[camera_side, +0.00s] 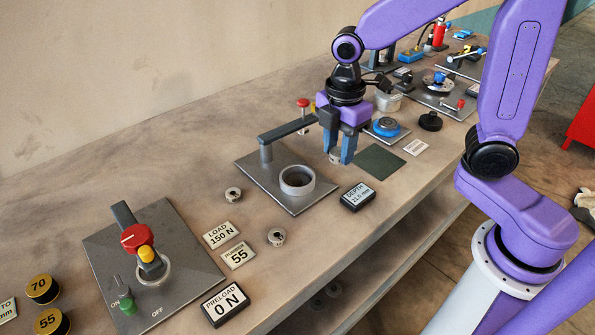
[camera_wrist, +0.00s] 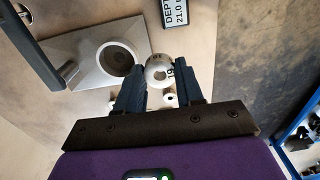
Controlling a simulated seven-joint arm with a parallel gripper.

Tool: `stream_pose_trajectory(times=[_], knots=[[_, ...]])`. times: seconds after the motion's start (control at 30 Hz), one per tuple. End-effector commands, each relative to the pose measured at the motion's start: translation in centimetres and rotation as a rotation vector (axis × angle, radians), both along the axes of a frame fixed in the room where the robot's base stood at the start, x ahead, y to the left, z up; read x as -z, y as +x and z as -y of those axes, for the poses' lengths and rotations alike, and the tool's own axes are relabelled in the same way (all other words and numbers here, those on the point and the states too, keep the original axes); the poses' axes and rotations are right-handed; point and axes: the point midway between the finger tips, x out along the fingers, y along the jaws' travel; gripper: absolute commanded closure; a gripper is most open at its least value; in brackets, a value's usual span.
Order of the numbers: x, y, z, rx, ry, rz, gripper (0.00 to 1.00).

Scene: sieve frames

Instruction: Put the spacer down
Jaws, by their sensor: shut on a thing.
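My gripper (camera_side: 341,160) is shut on a pale metal spacer, a ring with a central hole and a mark that looks like 19. The spacer (camera_wrist: 154,62) shows between the fingertips of my gripper (camera_wrist: 153,82) in the wrist view. In the side view only a sliver of the spacer (camera_side: 335,158) shows between the fingers. It is held above the bench, right of a metal plate with a round cup (camera_side: 297,188).
A grey arm on a post (camera_side: 266,153) stands on the plate, close left of my gripper. A depth readout (camera_side: 357,197) sits in front. A dark green square (camera_side: 381,160) lies bare to the right, beside a blue round part (camera_side: 386,127). A lever fixture (camera_side: 149,255) stands front left.

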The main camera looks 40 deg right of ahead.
Motion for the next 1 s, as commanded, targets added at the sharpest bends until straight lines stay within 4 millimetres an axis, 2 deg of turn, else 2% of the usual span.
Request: stream_pose_trajectory(times=[0.27,0.5,0.7,0.87,1.0], knots=[[2.1,4.4,-1.2,0.002,-0.001,-0.001,0.97],[5.3,7.0,-2.0,0.002,-0.001,-0.002,0.97],[7.1,8.5,-2.4,0.001,0.000,-0.001,0.97],[7.7,9.0,-2.6,0.001,0.000,0.001,0.97],[9.4,9.2,-2.6,0.000,-0.001,-0.003,0.97]])
